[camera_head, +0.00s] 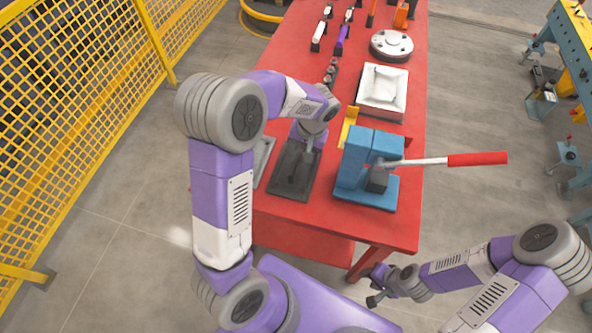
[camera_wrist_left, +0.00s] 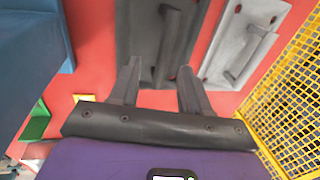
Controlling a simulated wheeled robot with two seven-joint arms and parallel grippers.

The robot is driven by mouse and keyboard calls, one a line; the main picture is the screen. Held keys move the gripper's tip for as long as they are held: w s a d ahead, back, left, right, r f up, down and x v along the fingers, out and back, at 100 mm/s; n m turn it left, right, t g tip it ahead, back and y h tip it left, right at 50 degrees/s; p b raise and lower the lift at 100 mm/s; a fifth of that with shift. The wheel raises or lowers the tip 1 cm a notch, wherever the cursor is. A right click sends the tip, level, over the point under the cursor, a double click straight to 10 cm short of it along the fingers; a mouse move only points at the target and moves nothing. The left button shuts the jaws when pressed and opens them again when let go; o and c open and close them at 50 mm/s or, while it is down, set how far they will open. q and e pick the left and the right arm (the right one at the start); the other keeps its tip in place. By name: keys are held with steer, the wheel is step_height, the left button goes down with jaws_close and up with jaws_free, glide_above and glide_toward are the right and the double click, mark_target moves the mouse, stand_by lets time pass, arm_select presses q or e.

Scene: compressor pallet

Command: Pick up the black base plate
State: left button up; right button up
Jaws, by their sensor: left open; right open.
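The black base plate (camera_head: 285,190) lies on the red table near its front edge. In the left wrist view the plate (camera_wrist_left: 135,45) shows a raised dark bar-shaped handle (camera_wrist_left: 167,45). My left gripper (camera_head: 307,150) is over the far part of the plate, pointing down. In the left wrist view its two fingers (camera_wrist_left: 160,85) are apart with nothing held, and the handle lies ahead, between their lines. Whether they touch the plate cannot be told. My right gripper (camera_head: 374,292) is low, off the table's front right corner, empty and open.
A grey plate (camera_wrist_left: 228,45) with a handle lies beside the black one. A blue press (camera_head: 366,165) with a red-tipped lever (camera_head: 475,159) stands to the right. A white tray (camera_head: 382,88) and a round flange (camera_head: 391,45) lie behind. Yellow fencing (camera_head: 75,110) is left.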

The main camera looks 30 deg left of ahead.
mark_target(296, 159)
arm_select(q)
steer(key=f, duration=0.2)
steer(key=a+f+b, duration=0.1)
steer(key=f, duration=0.2)
steer(key=shift+s+a+f+b, duration=0.25)
steer(key=shift+a+f+b, duration=0.05)
steer(key=shift+f, duration=0.1)
jaws_close()
steer(key=shift+r, duration=0.1)
